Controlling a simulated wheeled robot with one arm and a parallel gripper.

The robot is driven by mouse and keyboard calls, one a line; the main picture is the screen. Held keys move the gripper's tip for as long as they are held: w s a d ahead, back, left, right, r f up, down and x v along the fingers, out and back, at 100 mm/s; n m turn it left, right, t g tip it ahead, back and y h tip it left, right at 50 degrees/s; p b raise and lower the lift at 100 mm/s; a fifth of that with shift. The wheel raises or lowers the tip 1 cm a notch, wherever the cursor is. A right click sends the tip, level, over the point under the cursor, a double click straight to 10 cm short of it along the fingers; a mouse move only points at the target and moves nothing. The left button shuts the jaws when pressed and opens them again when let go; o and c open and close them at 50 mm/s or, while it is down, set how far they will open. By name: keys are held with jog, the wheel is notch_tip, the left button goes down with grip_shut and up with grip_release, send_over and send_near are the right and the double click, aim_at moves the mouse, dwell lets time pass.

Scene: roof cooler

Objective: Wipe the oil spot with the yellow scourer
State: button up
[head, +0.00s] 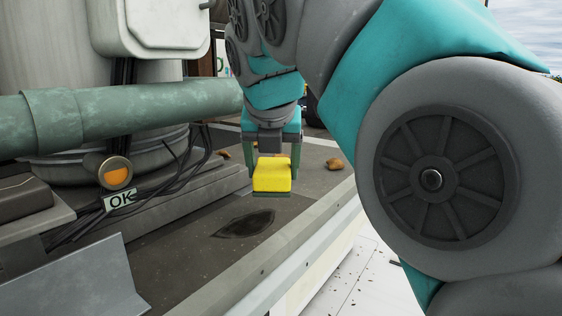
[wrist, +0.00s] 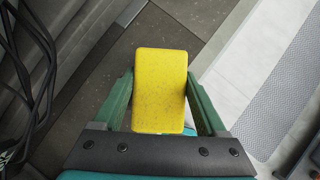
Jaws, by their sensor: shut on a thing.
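The yellow scourer (head: 272,175) is held between the two green fingers of my gripper (head: 273,178), with a green layer showing along its lower edge. It also fills the middle of the wrist view (wrist: 160,90), between the fingers (wrist: 158,100). The oil spot (head: 244,223) is a dark, elongated patch on the grey ledge, below and a little left of the scourer in the head view. The scourer appears to be above the ledge, apart from the spot. The spot is not seen in the wrist view.
A grey-green pipe (head: 120,115) and black cables (head: 185,165) lie left of the ledge (head: 180,262). An orange lamp (head: 115,173) and an "OK" label (head: 119,201) are beside them. A brown lump (head: 334,164) sits on the ledge behind. A bent metal plate (head: 85,280) stands front left.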

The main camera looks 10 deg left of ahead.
aim_at(274, 218)
jog(key=shift+s+d+f, duration=0.1)
jog(key=shift+d+f, duration=0.05)
jog(key=shift+f, duration=0.95)
jog(key=shift+f+b, duration=0.85)
jog(key=shift+f, duration=1.05)
jog(key=shift+f, duration=0.9)
